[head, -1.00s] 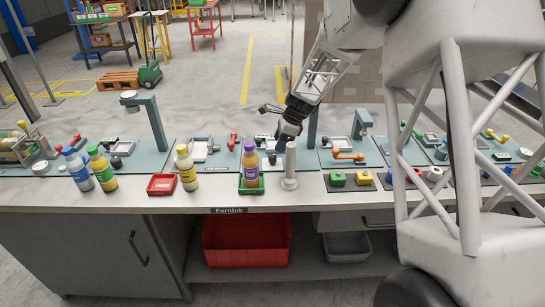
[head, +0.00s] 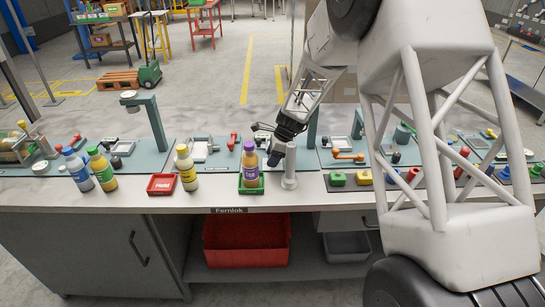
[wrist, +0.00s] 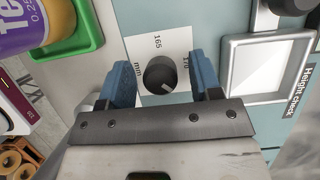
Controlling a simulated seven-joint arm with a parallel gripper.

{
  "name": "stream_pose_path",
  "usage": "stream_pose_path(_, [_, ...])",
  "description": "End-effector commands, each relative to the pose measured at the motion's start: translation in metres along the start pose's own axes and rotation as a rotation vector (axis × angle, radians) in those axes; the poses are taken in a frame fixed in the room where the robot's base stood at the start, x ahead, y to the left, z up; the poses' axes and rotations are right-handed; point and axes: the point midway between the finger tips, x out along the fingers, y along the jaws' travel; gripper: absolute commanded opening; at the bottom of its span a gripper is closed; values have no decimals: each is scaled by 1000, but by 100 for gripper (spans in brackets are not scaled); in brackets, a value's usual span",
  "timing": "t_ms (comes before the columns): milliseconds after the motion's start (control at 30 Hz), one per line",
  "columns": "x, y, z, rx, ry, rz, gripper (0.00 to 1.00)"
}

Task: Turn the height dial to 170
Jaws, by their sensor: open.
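The black height dial (wrist: 160,74) sits on a white plate (wrist: 172,46) in the wrist view, with 165 printed above it, 170 to its right and "mm" to its left. A light mark shows at the dial's lower edge. My gripper (wrist: 162,82) is open, with one blue finger left of the dial and the other right of it. I cannot tell whether the fingers touch it. In the head view my gripper (head: 274,158) points down at the bench beside a purple-capped bottle (head: 250,165), and hides the dial.
The bottle stands in a green tray (wrist: 84,42) left of my gripper. A grey post (head: 289,165) stands close on its right. A framed "Height check" window (wrist: 262,66) lies right of the dial. Other bottles and a red tray (head: 162,184) are further left.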

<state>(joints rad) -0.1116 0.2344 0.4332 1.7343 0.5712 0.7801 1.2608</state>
Motion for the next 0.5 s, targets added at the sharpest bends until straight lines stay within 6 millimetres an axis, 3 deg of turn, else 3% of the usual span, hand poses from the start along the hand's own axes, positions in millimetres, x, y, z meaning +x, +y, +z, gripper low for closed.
stream_pose_path(100, [0,0,0,0,0,0,57])
stream_pose_path(400, [0,0,0,0,0,0,11])
stream_pose_path(500, [0,0,0,-3,0,2,10])
